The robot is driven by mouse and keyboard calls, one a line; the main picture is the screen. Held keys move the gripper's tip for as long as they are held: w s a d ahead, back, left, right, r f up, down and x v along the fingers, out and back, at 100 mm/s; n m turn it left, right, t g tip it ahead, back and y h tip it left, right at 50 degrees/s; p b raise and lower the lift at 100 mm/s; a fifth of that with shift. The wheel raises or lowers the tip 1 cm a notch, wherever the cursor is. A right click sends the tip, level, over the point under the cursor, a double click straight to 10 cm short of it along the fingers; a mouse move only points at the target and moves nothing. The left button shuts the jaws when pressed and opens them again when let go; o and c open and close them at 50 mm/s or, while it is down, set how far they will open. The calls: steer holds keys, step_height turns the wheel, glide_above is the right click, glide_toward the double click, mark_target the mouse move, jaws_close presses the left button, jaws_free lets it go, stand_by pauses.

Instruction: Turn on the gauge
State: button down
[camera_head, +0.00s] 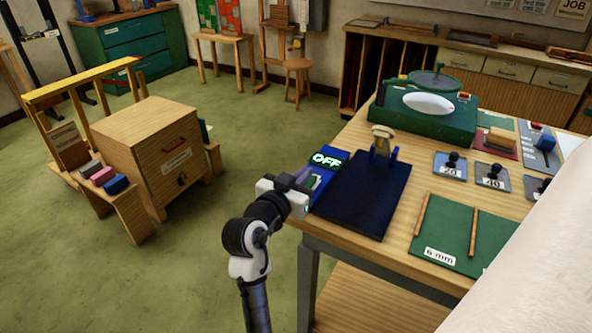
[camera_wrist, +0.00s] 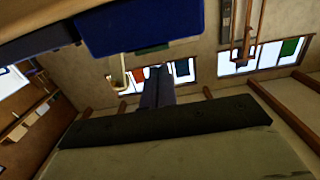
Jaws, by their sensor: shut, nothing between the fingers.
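The gauge (camera_head: 328,160) is a blue unit at the table's near left corner. Its dark display reads OFF in pale green letters. A small pale and green part (camera_head: 317,182) shows on its face below the display. My gripper (camera_head: 303,174) is at the gauge's left side, shut and empty, with its fingertips close to the gauge. I cannot tell whether they touch it. In the wrist view the closed fingers (camera_wrist: 157,86) point up toward a blue block, likely the gauge (camera_wrist: 140,25); its display does not show there.
A dark blue mat (camera_head: 362,195) with a small brass-and-blue stand (camera_head: 383,143) lies right of the gauge. A green machine (camera_head: 425,110), numbered blocks and a green mat (camera_head: 465,235) fill more of the table. Open floor lies left, before a wooden cabinet (camera_head: 155,150).

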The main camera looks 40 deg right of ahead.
steer(key=shift+d+f, duration=0.1)
steer(key=shift+f, duration=0.65)
steer(key=shift+r, duration=0.1)
steer(key=shift+w+y+p, duration=0.1)
steer(key=shift+y+p, duration=0.2)
steer(key=shift+p, duration=0.4)
steer(key=shift+d+y+p, duration=0.15)
steer(key=shift+y+p, duration=0.15)
steer(key=shift+p, duration=0.35)
steer(key=shift+f+g+b, duration=0.3)
steer(key=shift+f, duration=0.05)
steer(key=r+p, duration=0.3)
steer(key=r, duration=0.1)
steer(key=shift+w+d, duration=0.15)
steer(key=shift+d, duration=0.15)
steer(key=r+b+v, duration=0.2)
steer(key=v, duration=0.8)
steer(key=shift+d, duration=0.25)
steer(key=shift+r, duration=0.1)
